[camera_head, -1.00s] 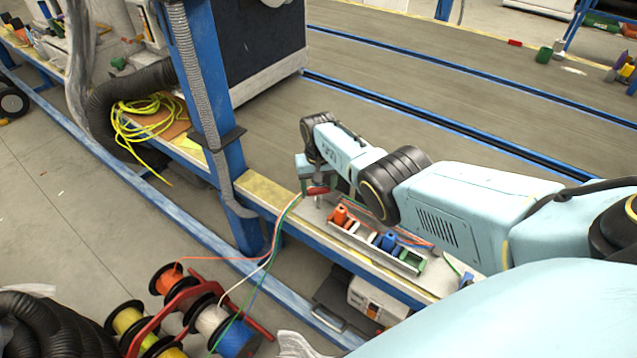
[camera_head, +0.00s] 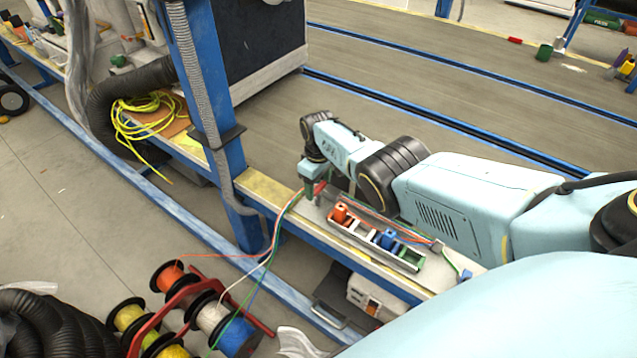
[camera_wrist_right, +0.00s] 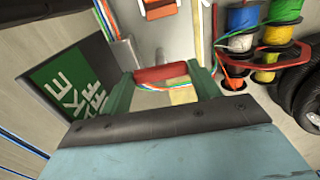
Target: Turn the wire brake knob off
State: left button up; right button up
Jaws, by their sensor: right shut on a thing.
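The wire brake knob is a red handle (camera_head: 320,187) on the workbench, just right of the blue post; my gripper partly hides it in the head view. In the right wrist view the red handle (camera_wrist_right: 160,73) spans the gap between my two green fingers. My right gripper (camera_head: 314,191) is shut on it, with a finger at each end of the handle. A green sign (camera_wrist_right: 72,88) with white letters, partly cut off, lies to the left of the handle in the wrist view. My left gripper is not in view.
A connector tray (camera_head: 375,245) with orange and blue parts sits on the bench beside my right arm. Thin coloured wires run from spools (camera_head: 210,318) on a red rack up to the bench near the handle. A blue post (camera_head: 215,140) stands left of the gripper.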

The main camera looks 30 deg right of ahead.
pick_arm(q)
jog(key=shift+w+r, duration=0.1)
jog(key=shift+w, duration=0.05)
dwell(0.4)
pick_arm(e)
jog(key=o, duration=1)
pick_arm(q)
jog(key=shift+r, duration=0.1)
pick_arm(e)
jog(key=shift+r, duration=0.15)
notch_tip(320, 180, up, 5)
jog(key=p, duration=0.4)
jog(key=shift+r, duration=0.2)
notch_tip(320, 180, up, 3)
jog(key=p, duration=0.3)
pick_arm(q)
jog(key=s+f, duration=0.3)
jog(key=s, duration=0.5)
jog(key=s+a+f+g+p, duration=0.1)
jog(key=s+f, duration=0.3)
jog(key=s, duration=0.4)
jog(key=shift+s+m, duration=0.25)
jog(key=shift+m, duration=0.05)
pick_arm(e)
notch_tip(320, 180, up, 5)
send_over(319, 187)
jog(key=shift+a+f, duration=0.1)
jog(key=shift+f, duration=0.05)
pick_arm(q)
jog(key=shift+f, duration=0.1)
